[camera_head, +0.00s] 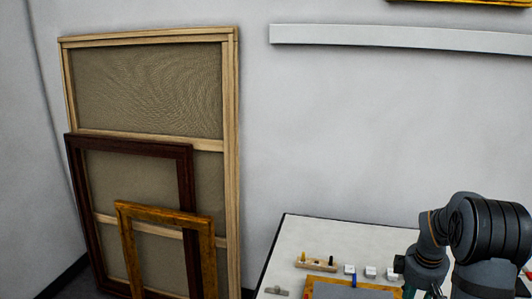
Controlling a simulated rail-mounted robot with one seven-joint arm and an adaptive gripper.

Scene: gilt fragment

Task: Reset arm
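My arm shows at the lower right of the head view, dark grey with a black ribbed joint, above the right part of a white table (300,238). My gripper is not clearly visible; the arm runs out of the bottom edge of the picture. Nothing held can be seen.
On the table are a wooden block with small dark pieces (316,264), several small white containers and a gilt-edged grey panel (345,291). A large stretcher canvas (150,90), a dark frame (186,170) and a gilt frame (165,214) lean on the wall. A pale rail (400,36) crosses the wall.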

